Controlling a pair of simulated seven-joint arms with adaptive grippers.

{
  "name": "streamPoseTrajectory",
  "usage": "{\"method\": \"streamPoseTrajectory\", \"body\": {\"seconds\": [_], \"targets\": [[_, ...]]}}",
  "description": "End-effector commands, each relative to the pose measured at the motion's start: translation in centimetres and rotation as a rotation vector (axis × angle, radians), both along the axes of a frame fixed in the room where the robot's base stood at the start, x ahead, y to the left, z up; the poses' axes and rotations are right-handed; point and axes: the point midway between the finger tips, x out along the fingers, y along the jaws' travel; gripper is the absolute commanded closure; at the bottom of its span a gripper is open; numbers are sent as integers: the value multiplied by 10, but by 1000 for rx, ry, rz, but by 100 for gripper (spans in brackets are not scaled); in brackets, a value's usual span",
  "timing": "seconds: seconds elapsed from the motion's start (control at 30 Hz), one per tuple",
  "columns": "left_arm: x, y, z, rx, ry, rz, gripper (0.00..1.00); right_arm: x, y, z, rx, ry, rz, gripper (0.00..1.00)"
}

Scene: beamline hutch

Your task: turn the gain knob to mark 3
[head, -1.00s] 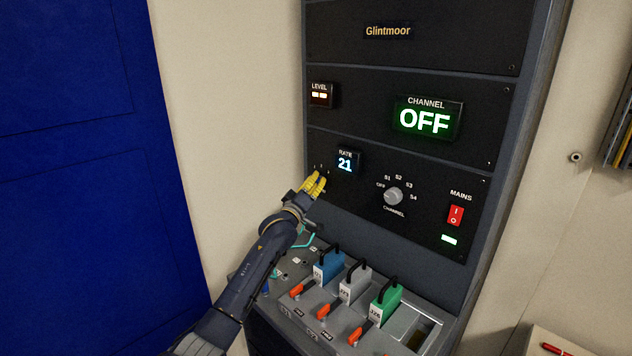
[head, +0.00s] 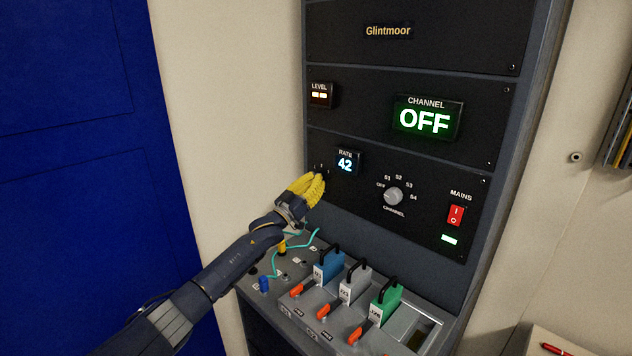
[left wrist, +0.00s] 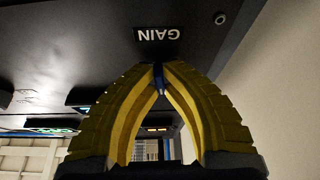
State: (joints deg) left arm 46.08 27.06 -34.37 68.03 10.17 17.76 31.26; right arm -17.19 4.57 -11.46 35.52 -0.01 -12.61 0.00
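The gain knob (left wrist: 160,80) shows in the left wrist view as a small blue piece between my yellow fingertips, beside an upside-down GAIN label (left wrist: 158,34). My left gripper (head: 318,180) is at the lower left of the rack panel, its fingers closed in around the knob. In the head view the fingers hide the knob, so its pointer and the mark it stands at cannot be read. The RATE display (head: 346,163) beside it reads 42. My right gripper is not in view.
The channel knob (head: 393,196) and red mains switch (head: 456,215) are to the right. The CHANNEL display (head: 427,120) reads OFF. Below stand blue (head: 329,266), grey (head: 355,284) and green (head: 385,304) modules with orange levers. A teal cable (head: 290,259) lies under my left arm.

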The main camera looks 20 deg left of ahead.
Motion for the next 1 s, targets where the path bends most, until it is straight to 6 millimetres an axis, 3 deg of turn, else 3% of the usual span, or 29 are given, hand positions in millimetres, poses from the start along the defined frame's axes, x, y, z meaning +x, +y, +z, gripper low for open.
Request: {"method": "streamPoseTrajectory", "body": {"seconds": [0.6,1.0], "targets": [[1,1,1,507,-262,2,100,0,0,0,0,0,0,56],[1,1,1,725,-375,2,100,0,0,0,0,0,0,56]]}}
